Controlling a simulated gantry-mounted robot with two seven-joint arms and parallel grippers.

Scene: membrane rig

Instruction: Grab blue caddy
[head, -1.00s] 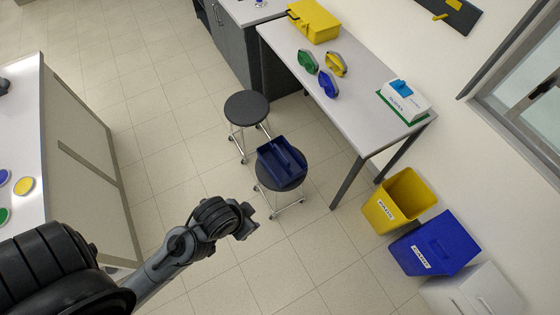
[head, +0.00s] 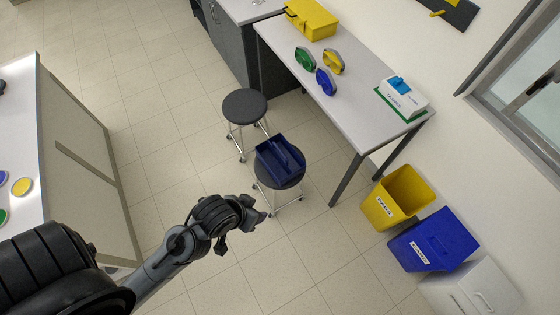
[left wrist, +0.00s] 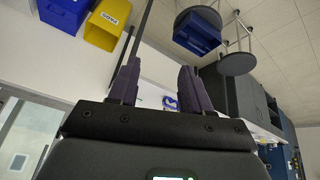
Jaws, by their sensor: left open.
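The blue caddy (head: 280,158) is an open box with a central handle. It sits on the seat of the nearer black stool (head: 291,183). The caddy also shows at the upper part of the left wrist view (left wrist: 197,33), on its stool. My left gripper (head: 260,212) is in front of the stool in the head view, apart from the caddy. In the left wrist view its two fingers (left wrist: 158,85) are spread with nothing between them. My right gripper is not in view.
A second black stool (head: 244,106) stands just behind. A long table (head: 337,104) holds several coloured items and a yellow toolbox (head: 312,19). A yellow bin (head: 399,196) and a blue bin (head: 436,240) stand at the right. The floor left of the stools is clear.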

